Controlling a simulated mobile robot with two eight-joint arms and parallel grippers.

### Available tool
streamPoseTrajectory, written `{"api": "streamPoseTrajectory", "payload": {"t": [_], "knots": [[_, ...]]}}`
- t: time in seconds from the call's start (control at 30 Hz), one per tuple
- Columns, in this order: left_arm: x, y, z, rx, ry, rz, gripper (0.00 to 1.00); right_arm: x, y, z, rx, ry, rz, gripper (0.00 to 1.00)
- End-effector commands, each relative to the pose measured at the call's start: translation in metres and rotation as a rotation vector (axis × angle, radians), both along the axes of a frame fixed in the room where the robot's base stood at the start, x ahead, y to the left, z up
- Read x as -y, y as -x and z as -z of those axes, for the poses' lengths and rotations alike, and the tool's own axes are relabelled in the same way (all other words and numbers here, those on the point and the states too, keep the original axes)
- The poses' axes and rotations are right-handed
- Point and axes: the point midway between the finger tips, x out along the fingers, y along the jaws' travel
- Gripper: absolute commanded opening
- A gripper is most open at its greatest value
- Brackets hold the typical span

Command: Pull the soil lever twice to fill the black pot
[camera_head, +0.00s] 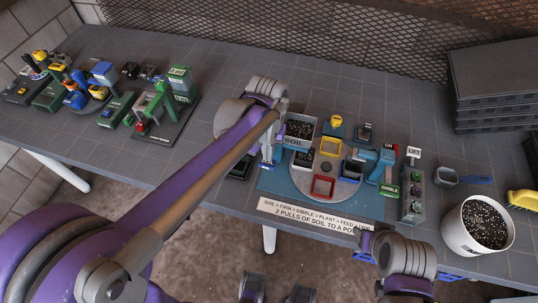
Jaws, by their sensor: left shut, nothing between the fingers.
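The grey soil hopper (299,131), labelled SOIL and full of speckled soil, stands at the back left of the blue mixer board (270,181). A dark square pot (305,158) with soil in it sits just below the hopper on the round grey turntable (300,181). Another black pot (352,169) is at the turntable's right. My left gripper (268,163) is shut and empty at the left side of the hopper. I cannot make out the soil lever behind my left gripper and wrist. My right arm's wrist is at the lower right; its fingers are not clear.
A red-rimmed pot (323,186) and a yellow-rimmed pot (330,147) are also on the turntable. A white soil bucket (476,227), a blue-grey scoop (447,176) and a yellow brush (523,200) lie to the right. Stacked dark trays (494,85) stand at the back right.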

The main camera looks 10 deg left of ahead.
Motion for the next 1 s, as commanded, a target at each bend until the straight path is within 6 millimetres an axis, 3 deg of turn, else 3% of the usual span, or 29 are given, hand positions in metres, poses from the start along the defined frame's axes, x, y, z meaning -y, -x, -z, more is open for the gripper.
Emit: {"api": "streamPoseTrajectory", "payload": {"t": [0.57, 1.0], "knots": [[0.0, 0.0, -0.002, 0.0, 0.0, 0.0, 0.0, 0.0, 0.0, -0.001, 0.001, 0.0, 0.0, 0.5], [0.0, -0.001, -0.043, 0.001, 0.0, 0.0, 0.0, 0.0, -0.009, -0.034, 0.017, 0.0, 0.0, 0.5]]}}
